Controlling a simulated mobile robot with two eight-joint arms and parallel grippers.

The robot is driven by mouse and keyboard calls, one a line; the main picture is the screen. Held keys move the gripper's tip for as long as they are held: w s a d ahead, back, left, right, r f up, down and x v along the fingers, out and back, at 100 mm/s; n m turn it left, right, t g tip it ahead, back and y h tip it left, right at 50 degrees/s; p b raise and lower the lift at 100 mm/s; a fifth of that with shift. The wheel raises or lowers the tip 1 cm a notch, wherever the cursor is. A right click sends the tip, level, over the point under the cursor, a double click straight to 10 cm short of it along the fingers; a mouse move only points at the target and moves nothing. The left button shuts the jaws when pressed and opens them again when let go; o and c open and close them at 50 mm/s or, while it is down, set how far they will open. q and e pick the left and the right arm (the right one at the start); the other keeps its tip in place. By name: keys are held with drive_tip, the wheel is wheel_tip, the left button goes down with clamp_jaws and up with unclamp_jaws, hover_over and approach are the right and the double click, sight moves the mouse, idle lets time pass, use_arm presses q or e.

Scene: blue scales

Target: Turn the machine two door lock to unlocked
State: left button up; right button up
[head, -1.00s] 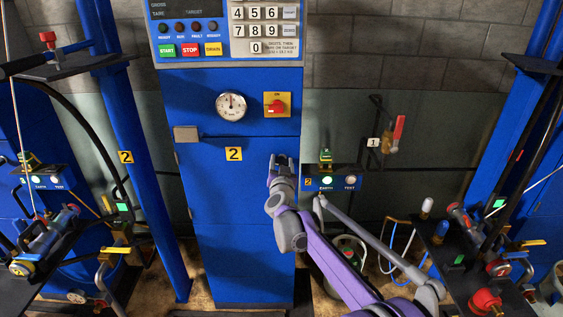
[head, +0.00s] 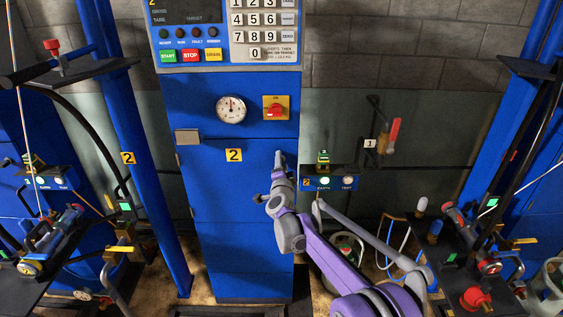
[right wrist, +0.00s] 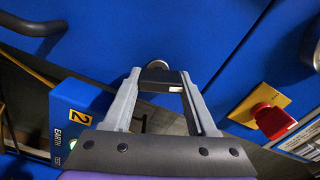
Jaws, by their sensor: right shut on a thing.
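Machine two's blue door (head: 232,190) carries a yellow "2" label (head: 234,155) and looks closed. My right gripper (head: 280,160) is at the door's right edge in the head view. In the right wrist view its two grey fingers are closed on a small dark block, the door lock's handle (right wrist: 160,77), with a round metal lock base (right wrist: 157,63) just behind it. The gripper hides the lock in the head view. I cannot read whether the lock stands at locked or unlocked. My left gripper is not in view.
A red rotary switch (head: 275,111) on a yellow plate and a round gauge (head: 231,109) sit above the door. A small blue earth-and-test box (head: 330,183) is close to my right gripper's right.

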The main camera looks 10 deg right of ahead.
drive_tip(key=shift+d+m+p, duration=0.1)
drive_tip(key=shift+m+p, duration=0.5)
drive_tip(key=shift+m, duration=1.5)
drive_tip(key=o, duration=1.4)
drive_tip(key=shift+c, duration=0.2)
drive_tip(key=s+a, duration=0.2)
drive_tip(key=s, duration=0.8)
drive_tip(key=shift+s, duration=0.35)
drive_tip(key=shift+a, duration=0.1)
